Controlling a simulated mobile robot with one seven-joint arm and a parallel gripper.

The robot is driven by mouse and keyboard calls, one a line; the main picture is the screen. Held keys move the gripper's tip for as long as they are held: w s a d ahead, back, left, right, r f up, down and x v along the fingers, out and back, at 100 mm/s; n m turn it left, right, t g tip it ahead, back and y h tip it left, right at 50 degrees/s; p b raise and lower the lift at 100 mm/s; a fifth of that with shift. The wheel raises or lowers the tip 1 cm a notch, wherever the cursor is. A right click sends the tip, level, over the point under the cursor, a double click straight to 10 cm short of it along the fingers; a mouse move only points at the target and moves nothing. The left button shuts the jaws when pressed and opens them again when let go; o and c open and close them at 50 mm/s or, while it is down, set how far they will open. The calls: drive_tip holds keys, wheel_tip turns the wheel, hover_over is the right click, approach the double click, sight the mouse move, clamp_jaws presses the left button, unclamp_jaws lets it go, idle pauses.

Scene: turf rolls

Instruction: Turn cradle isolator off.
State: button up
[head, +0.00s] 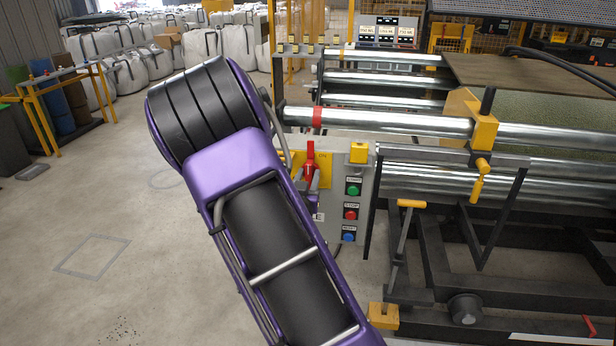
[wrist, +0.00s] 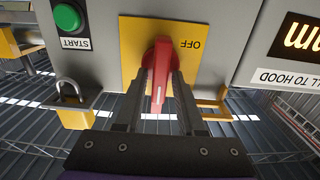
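The isolator has a red handle (head: 310,156) on a yellow plate (head: 324,172), fixed to a grey control panel (head: 336,205). In the wrist view, which is upside down, the red handle (wrist: 159,75) runs down the picture from its hub. The plate (wrist: 132,45) shows the word OFF at its upper right. My gripper (wrist: 161,78) has one dark finger on each side of the handle, with gaps beside its lower part. I cannot tell whether the tips touch it. In the head view my purple arm mostly hides the gripper.
A green START button (wrist: 68,17) and a yellow padlock (wrist: 75,108) are beside the plate. Red (head: 351,214) and blue (head: 348,236) buttons sit below the green one. Metal rollers (head: 400,122) and a dark frame stand right.

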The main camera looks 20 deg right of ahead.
clamp_jaws()
drive_tip(key=n, duration=0.4)
drive_tip(key=shift+w+a+n, duration=0.15)
drive_tip(key=shift+n, duration=0.15)
drive_tip(key=n, duration=0.4)
drive_tip(key=shift+w+a+n, duration=0.1)
drive_tip(key=shift+n, duration=0.2)
drive_tip(key=shift+a+f+n+p, duration=0.1)
drive_tip(key=shift+n+p, duration=0.15)
drive_tip(key=shift+n, duration=1.2)
drive_tip(key=shift+d+f+n+p, duration=0.1)
drive_tip(key=shift+n+p, duration=0.1)
drive_tip(key=shift+n, duration=1.3)
drive_tip(key=shift+a+f+n+p, duration=0.1)
drive_tip(key=shift+n+p, duration=0.15)
drive_tip(key=shift+n, duration=1.2)
